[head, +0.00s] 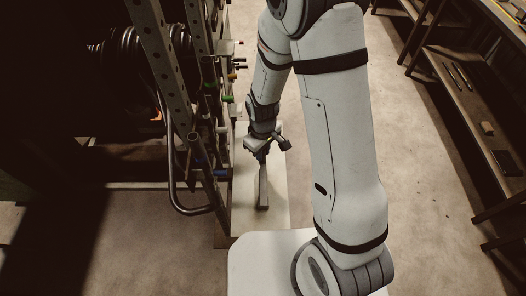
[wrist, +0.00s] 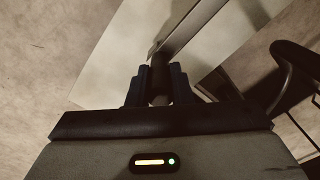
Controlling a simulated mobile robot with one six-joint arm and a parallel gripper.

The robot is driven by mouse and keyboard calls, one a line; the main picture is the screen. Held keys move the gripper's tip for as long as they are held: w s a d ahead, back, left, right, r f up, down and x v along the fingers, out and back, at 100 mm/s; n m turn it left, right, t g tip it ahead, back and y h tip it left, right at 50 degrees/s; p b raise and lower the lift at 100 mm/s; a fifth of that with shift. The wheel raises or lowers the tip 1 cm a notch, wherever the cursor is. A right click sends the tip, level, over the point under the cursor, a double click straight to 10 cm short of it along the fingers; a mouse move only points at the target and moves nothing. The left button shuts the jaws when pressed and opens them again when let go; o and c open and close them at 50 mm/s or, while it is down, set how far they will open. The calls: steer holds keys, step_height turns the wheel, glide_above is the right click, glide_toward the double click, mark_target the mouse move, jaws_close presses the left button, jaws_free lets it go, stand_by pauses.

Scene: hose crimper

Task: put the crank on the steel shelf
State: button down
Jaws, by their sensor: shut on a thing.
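My gripper (head: 259,150) is shut on the crank (head: 263,190), a grey metal bar that extends from the jaws toward the front of a pale, flat-topped surface. In the wrist view, my gripper's dark fingers (wrist: 160,85) close around one end of the crank (wrist: 187,30), and the bar runs away to the upper right. Which surface is the steel shelf is not clear.
A dark metal rack (head: 190,80) with coloured pegs stands close to the left of my gripper. A bent tube (head: 178,205) juts from its lower part. Dark shelving (head: 465,95) with small items runs along the right. The floor between (head: 415,150) is clear.

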steer(key=shift+f, duration=0.45)
steer(key=shift+f, duration=0.25)
steer(key=c, duration=1.3)
jaws_free()
steer(key=shift+r, duration=0.1)
